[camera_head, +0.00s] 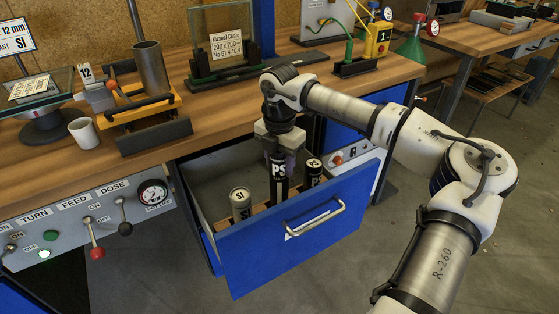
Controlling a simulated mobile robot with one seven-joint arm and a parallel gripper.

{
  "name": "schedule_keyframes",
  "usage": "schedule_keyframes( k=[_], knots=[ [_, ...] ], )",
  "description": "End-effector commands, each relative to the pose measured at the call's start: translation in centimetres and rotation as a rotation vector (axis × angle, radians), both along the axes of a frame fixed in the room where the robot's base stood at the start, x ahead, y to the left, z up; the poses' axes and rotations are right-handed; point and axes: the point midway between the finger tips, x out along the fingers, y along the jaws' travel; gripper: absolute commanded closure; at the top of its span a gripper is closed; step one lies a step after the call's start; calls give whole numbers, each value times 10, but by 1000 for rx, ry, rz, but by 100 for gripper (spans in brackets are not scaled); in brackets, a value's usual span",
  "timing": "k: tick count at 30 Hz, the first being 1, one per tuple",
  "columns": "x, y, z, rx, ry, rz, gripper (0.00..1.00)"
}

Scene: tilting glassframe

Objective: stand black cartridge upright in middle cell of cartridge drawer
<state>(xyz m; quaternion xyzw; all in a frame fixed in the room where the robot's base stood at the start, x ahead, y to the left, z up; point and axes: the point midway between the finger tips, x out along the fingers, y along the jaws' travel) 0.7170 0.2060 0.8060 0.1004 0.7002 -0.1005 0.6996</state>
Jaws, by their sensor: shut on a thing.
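The cartridge drawer (300,246) is blue, pulled out below the wooden bench. My gripper (281,157) points down over the drawer and is shut on the black cartridge (279,182), marked PS in white. The black cartridge is about upright, between two other cartridges. Its lower end is hidden behind the drawer front, so I cannot tell whether it touches the drawer floor. A grey cartridge (240,204) marked SI stands to its left. Another dark cartridge (313,172) with a light label stands to its right.
The drawer handle (316,220) sticks out in front. Above the drawer, the bench (215,108) holds a framed glass pane (222,50) and an orange-and-black fixture (150,120). A control panel with levers (92,235) is at the left. The floor right of the drawer is clear.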

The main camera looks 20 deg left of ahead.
Motion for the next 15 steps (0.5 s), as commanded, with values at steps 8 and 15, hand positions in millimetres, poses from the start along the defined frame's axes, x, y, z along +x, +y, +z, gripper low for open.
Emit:
schedule_keyframes(
  k=[8, 15],
  knots=[
    [0, 0, -8, 0, -1, 0, 100],
    [0, 0, -13, 0, -1, 0, 100]
  ],
)
